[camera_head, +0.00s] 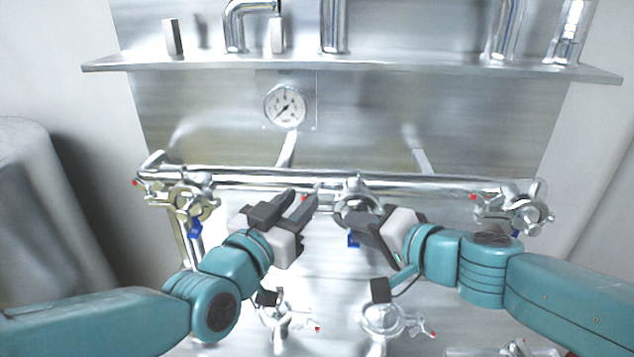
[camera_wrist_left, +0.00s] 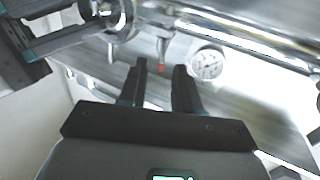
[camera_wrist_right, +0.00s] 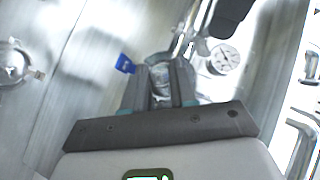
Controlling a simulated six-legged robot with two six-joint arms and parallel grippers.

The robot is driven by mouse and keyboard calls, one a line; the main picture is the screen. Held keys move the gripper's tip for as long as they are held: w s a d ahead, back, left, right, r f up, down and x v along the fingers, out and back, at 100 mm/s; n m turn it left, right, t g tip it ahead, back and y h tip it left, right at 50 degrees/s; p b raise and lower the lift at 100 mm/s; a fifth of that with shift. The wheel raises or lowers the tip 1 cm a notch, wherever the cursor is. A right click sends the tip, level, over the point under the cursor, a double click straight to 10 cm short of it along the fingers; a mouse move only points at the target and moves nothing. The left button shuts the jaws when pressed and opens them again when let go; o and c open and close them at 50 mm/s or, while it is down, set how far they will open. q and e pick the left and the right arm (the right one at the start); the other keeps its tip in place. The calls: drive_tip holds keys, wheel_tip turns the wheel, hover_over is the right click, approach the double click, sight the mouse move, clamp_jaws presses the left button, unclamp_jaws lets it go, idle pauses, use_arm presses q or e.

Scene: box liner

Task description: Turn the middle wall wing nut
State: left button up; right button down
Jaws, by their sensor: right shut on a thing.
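The middle wall wing nut sits on a round silver valve fitting (camera_head: 358,192) on the horizontal pipe, mostly covered by my right gripper in the head view. My right gripper (camera_head: 362,222) is shut on a silver metal part (camera_wrist_right: 161,84) there, seen between its fingers in the right wrist view; it looks like the wing nut. My left gripper (camera_head: 306,200) is open just left of the fitting. A red-tipped lever (camera_wrist_left: 161,67) shows beyond and between its spread fingers (camera_wrist_left: 160,85) in the left wrist view, not visibly gripped.
Similar valve fittings stand at the left (camera_head: 192,200) and right (camera_head: 528,213) pipe ends, and two lower ones (camera_head: 273,312) (camera_head: 383,318) below my arms. A pressure gauge (camera_head: 286,105) is above the pipe. A metal shelf (camera_head: 400,68) runs across the top.

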sight(320, 179)
use_arm(q)
drive_tip(key=x, duration=0.7)
drive_tip(key=shift+w+d, duration=0.1)
drive_tip(key=shift+w, duration=0.1)
drive_tip(key=shift+c, duration=0.3)
clamp_jaws()
